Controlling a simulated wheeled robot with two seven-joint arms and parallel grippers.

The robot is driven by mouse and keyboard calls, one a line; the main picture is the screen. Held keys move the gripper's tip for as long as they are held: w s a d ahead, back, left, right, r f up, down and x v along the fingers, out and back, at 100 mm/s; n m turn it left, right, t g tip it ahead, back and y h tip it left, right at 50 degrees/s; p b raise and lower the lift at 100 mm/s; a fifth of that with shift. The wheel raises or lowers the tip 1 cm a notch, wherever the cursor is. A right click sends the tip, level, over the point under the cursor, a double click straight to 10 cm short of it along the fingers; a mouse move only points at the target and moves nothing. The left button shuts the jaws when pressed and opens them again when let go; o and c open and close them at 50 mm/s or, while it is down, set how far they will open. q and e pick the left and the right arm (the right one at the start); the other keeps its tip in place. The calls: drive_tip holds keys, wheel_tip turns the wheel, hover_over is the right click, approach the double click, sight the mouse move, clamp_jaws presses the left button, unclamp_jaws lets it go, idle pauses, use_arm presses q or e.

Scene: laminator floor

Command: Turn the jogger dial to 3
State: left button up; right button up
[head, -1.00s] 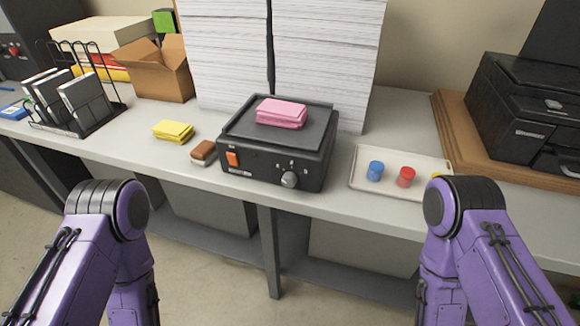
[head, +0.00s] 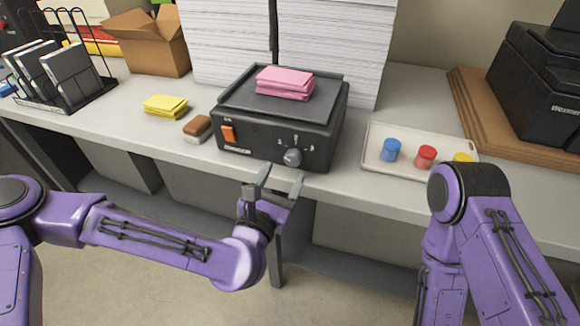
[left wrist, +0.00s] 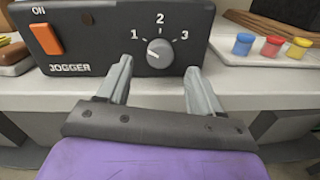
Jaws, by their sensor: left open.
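The jogger (head: 262,135) is a black box on the bench, with a stack of pink paper on its top plate. Its grey dial (head: 292,157) is on the front panel. In the left wrist view the dial (left wrist: 160,52) sits among the marks 1, 2 and 3; I cannot tell for sure where its pointer aims. My left gripper (head: 281,178) is open and empty, just in front of and below the dial. In the left wrist view its fingers (left wrist: 160,68) stand to either side of the dial, apart from it. My right gripper is out of view.
An orange ON switch (head: 228,134) is on the jogger's left front. A brown-and-white block (head: 197,129) and yellow paper (head: 166,106) lie to the left. A tray (head: 375,165) with blue, red and yellow pots is on the right. Tall paper stacks (head: 335,45) stand behind.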

sight(291, 161)
use_arm(q)
drive_tip(key=p+x, duration=0.1)
drive_tip(key=x, duration=0.4)
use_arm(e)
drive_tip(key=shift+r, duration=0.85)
use_arm(q)
drive_tip(key=shift+c, duration=0.3)
drive_tip(key=c, duration=1)
